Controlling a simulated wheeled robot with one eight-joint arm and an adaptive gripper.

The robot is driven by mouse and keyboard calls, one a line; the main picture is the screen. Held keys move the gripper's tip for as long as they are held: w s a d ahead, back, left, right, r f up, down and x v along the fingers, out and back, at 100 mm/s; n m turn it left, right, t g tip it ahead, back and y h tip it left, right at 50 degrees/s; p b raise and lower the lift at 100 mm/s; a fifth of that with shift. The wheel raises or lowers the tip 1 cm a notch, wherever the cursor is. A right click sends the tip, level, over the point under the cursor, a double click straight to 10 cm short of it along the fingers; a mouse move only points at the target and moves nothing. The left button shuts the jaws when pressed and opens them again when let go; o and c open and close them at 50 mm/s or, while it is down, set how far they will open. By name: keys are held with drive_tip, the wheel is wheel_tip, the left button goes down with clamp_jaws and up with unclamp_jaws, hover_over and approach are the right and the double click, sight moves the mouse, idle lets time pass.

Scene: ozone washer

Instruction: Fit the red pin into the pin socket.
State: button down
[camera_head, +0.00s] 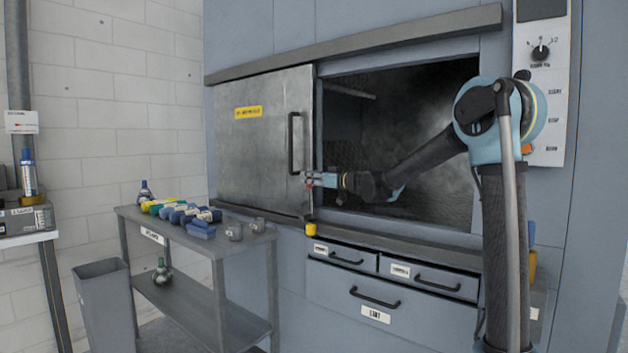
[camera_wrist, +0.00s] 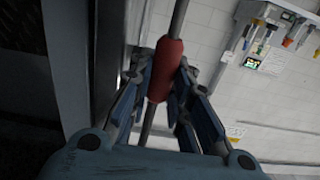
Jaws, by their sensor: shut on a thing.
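The red pin (camera_wrist: 165,70) shows in the wrist view as a red sleeve on a thin grey rod that runs out above and below it. My gripper (camera_wrist: 168,85) is shut on the red sleeve, one blue finger on each side. In the head view my gripper (camera_head: 312,180) is at the right edge of the grey sliding door (camera_head: 262,150), below its black handle. Only a small speck of red shows there. I cannot make out the pin socket for sure. A small yellow piece (camera_head: 311,229) sits at the sill below my gripper.
The cabinet opening (camera_head: 420,120) is dark and hazy, with my arm in front of it. Drawers (camera_head: 375,304) lie below the sill. A grey cart (camera_head: 175,228) with several bottles and blocks stands left, beside a grey bin (camera_head: 103,305). A tool board (camera_wrist: 275,40) hangs on the wall.

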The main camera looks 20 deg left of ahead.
sight(312, 192)
drive_tip(key=shift+w+d, duration=0.15)
drive_tip(key=shift+w, duration=0.5)
drive_tip(key=shift+s, duration=0.15)
drive_tip(key=shift+f, duration=2.85)
drive_tip(key=shift+d, duration=0.1)
drive_tip(key=shift+s, duration=0.15)
drive_tip(key=shift+f, duration=1.9)
